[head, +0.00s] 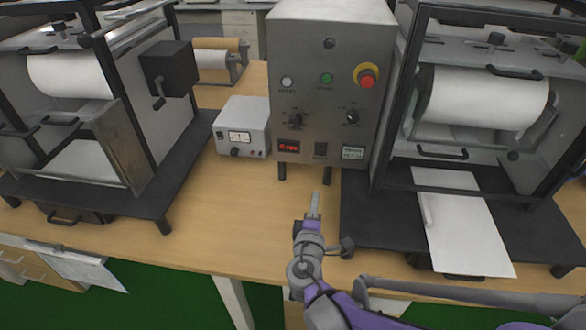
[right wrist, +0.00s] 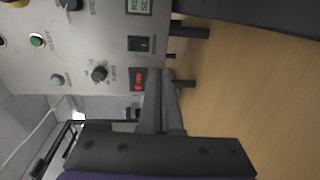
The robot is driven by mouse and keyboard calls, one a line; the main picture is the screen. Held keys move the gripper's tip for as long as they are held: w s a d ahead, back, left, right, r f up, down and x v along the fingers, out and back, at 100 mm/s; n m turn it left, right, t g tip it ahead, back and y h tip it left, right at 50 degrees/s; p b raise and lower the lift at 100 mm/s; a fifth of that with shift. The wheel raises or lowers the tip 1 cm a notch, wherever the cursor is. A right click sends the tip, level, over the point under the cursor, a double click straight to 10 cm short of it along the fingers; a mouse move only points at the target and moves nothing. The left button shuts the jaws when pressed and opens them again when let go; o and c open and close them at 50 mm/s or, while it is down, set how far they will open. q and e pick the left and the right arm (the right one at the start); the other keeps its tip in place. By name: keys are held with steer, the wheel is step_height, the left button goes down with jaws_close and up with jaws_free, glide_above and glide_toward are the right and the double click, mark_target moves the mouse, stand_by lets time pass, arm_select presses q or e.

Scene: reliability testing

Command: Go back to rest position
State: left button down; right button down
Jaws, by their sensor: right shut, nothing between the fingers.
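My right gripper (head: 315,204) is in the middle of the head view, over the wooden table in front of the grey control box (head: 333,70). It is shut and empty. In the right wrist view, its fingers (right wrist: 167,80) are together and point toward the control box, near the red lit display (right wrist: 138,83); I cannot tell the exact gap. My left gripper is not in view.
A roller machine (head: 480,100) stands on the right, with a paper sheet (head: 465,235) coming out over its black base. Another roller machine (head: 75,80) stands on the left. A small meter box (head: 241,128) sits beside the control box. Bare table (head: 230,215) lies left of my right gripper.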

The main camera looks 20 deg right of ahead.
steer(key=s+d+r+m+g+y+p, duration=0.1)
steer(key=s+m+g+y+p, duration=0.1)
steer(key=s+m+g+p, duration=0.7)
steer(key=s+a+r+m+y+p, duration=0.1)
steer(key=s+a+m+y+p, duration=0.1)
steer(key=s+a+y, duration=0.4)
steer(key=s+a, duration=0.4)
steer(key=shift+s+r+m+y, duration=0.25)
steer(key=shift+r+m+y, duration=0.05)
steer(key=shift+r+y, duration=0.1)
